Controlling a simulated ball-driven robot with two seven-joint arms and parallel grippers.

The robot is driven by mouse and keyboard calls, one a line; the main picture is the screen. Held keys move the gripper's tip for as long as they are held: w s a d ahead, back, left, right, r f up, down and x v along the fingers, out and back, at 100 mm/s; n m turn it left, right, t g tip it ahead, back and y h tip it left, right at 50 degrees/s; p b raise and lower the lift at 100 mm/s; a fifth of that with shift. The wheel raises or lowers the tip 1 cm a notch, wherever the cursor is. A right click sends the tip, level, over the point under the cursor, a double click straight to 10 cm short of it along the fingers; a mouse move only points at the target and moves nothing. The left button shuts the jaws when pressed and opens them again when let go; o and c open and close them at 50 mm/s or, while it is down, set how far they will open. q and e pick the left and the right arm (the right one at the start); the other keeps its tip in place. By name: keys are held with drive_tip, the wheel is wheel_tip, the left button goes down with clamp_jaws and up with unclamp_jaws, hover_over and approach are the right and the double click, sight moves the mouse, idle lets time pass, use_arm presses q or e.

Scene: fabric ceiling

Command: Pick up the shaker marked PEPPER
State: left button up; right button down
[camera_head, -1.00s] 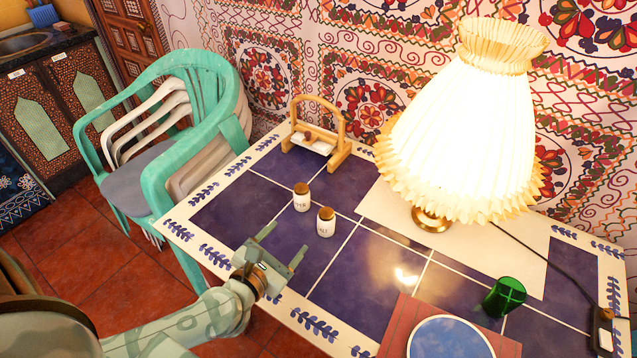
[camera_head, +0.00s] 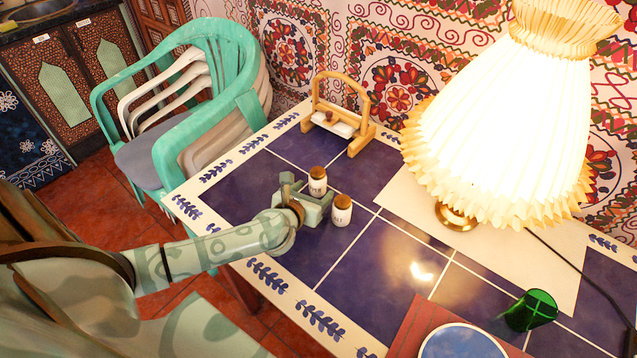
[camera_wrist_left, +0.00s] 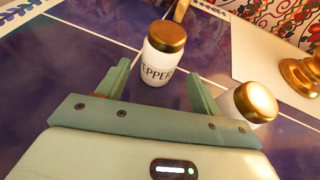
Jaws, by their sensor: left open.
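The PEPPER shaker (camera_wrist_left: 163,60) is white with a brown-gold lid and stands upright on the blue tiled table. Its label, partly hidden, shows in the left wrist view. In the head view the same shaker (camera_head: 317,182) is beside my left gripper (camera_head: 300,190). In the wrist view my left gripper (camera_wrist_left: 155,82) is open, with one finger on each side of the shaker's near face; contact cannot be told. A second white shaker (camera_head: 341,212) stands close by, just outside the right-hand finger in the wrist view (camera_wrist_left: 252,102). My right gripper is not in view.
A wooden napkin holder (camera_head: 342,118) stands behind the shakers. A lit pleated lamp (camera_head: 505,120) and a green glass (camera_head: 531,310) are on the right. A framed round blue item (camera_head: 460,345) lies at the front. Stacked chairs (camera_head: 215,110) stand at the left.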

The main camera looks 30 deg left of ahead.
sight(314, 188)
use_arm(q)
drive_tip(key=b+x, duration=0.1)
drive_tip(key=x, duration=0.3)
drive_tip(key=shift+w+a, duration=0.15)
drive_tip(key=shift+w, duration=0.05)
drive_tip(key=c, duration=1.1)
drive_tip(key=shift+r, duration=0.1)
drive_tip(key=shift+c, duration=0.2)
